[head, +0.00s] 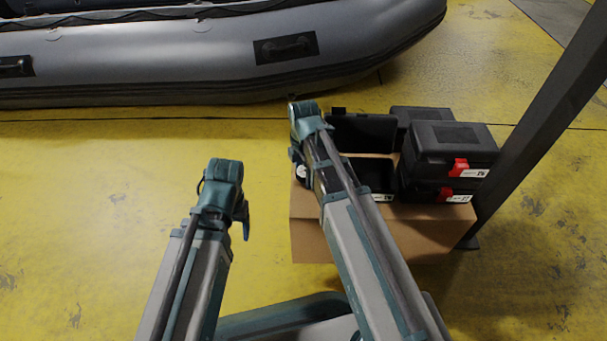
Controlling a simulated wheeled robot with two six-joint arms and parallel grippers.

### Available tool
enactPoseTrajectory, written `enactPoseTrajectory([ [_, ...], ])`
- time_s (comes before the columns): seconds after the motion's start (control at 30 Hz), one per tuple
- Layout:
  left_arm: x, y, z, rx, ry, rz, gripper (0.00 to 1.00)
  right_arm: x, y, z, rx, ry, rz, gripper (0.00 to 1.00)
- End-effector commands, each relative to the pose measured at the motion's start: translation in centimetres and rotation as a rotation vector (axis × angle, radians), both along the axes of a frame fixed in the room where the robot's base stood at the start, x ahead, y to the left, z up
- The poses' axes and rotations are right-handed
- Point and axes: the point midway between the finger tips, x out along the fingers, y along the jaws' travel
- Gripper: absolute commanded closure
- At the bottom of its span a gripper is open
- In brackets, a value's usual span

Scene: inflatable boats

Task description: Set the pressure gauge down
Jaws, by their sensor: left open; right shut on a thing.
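My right gripper (296,155) points down at the left edge of a cardboard box, mostly hidden behind its own wrist and arm. It is shut on a small round thing with a white face (301,172), which looks like the pressure gauge. Only a sliver of it shows, over the box's left edge; I cannot tell whether it touches the box. My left gripper (245,222) is open and empty over the yellow floor, left of the box, partly hidden by its wrist.
The cardboard box (310,240) carries an open black case (362,132) and several closed black cases (455,140) with red latches. A dark post (535,130) stands right of it. A grey inflatable boat (180,55) lies behind. The yellow floor (80,190) at left is clear.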

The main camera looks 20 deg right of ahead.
Motion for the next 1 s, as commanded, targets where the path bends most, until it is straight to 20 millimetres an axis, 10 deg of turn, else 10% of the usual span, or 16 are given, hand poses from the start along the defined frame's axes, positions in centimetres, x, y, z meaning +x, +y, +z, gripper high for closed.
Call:
enactPoseTrajectory([
  [0.07,0.0,0.0,-0.4,0.000,0.000,0.000,0.35,0.0,0.0,-0.4,0.000,0.000,0.000,0.91],
  [0.1,0.0,0.0,-0.3,0.000,0.000,0.000,0.35,0.0,0.0,-0.3,0.000,0.000,0.000,0.26],
  [0.23,0.0,0.0,-0.3,0.000,0.000,0.000,0.35,0.0,0.0,-0.3,0.000,0.000,0.000,0.03],
  [1.0,0.0,0.0,4.0,0.001,0.002,0.000,0.35,0.0,0.0,4.0,0.000,0.000,0.000,0.00],
])
